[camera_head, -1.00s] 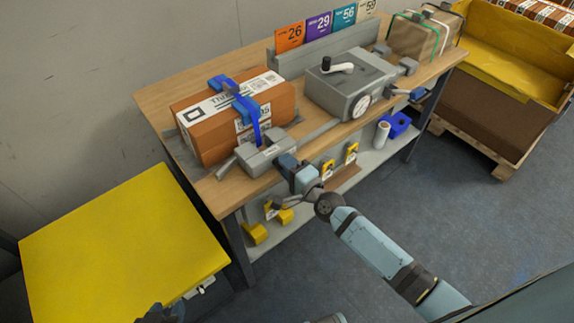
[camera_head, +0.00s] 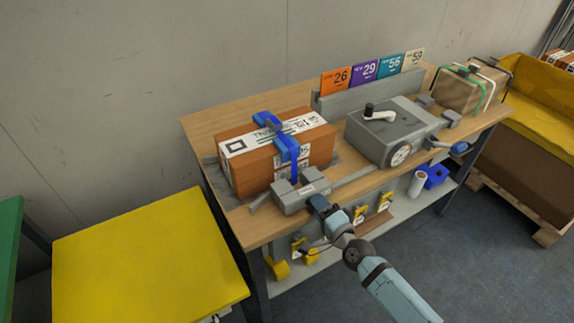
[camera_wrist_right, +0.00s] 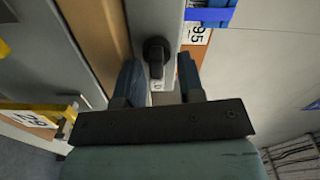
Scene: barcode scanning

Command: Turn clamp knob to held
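The grey clamp block (camera_head: 289,201) sits at the bench's front edge, against an orange-brown parcel (camera_head: 245,177) with a white label and blue strap-like clamps. My right gripper (camera_head: 317,203) is at the front of this block. In the right wrist view the black clamp knob (camera_wrist_right: 156,52) stands out from a grey face, between the fingertips of my right gripper (camera_wrist_right: 159,75). The fingers are apart, with gaps visible on both sides of the knob. In the head view the knob is hidden by the gripper. My left gripper is not in view.
A grey machine (camera_head: 385,137) with a crank and dial stands to the right on the wooden bench (camera_head: 225,118). Numbered cards (camera_head: 364,71) stand behind it. A yellow table (camera_head: 140,265) is at the left. A strapped carton (camera_head: 465,88) is at the far right.

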